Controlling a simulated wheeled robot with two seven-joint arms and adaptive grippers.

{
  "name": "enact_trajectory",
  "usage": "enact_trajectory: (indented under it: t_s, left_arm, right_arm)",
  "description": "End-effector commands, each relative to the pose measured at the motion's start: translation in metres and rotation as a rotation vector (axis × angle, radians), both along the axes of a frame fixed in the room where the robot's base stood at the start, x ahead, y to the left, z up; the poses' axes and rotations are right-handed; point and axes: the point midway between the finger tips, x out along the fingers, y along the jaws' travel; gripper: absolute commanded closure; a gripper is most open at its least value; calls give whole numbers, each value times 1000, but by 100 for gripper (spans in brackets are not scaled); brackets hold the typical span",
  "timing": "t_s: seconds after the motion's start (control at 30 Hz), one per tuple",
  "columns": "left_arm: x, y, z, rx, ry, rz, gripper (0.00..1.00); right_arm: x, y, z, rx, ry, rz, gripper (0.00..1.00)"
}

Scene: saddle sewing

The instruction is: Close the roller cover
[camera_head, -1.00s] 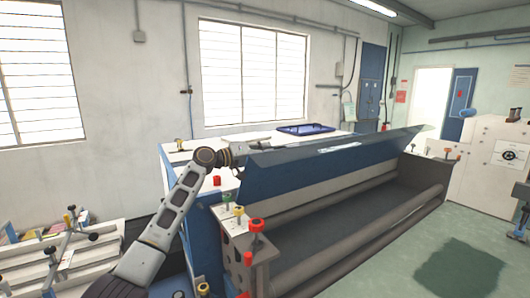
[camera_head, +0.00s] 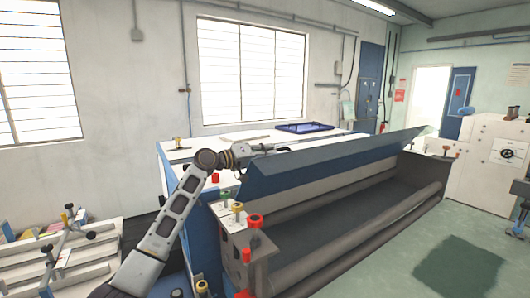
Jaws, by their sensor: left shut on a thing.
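The roller cover (camera_head: 330,163) is a long blue panel above the dark rollers (camera_head: 370,235) of the machine. It is raised and tilted, so the roller bay below stands open at the front. My left gripper (camera_head: 268,148) is at the upper edge of the cover, near its left end. It is shut on the cover's edge; its fingertips are small and partly unclear. My right gripper is not in view.
Red and yellow knobs (camera_head: 255,221) stand on the machine's near left end. A blue tray (camera_head: 305,128) lies on the white top behind the cover. A white rack (camera_head: 65,255) is at the lower left.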

Motion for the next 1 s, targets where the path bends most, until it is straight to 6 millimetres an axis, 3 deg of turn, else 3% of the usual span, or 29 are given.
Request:
enact_trajectory:
  t_s: [0.03, 0.6, 1.0]
  left_arm:
    - [-5, -6, -11, 8, 1, -8, 100]
    - [-52, -39, -50, 166, -214, -10, 100]
    - [-74, -55, -76, 259, -344, -8, 100]
  right_arm:
    - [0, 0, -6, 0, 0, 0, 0]
    - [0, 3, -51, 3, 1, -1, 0]
    - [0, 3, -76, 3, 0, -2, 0]
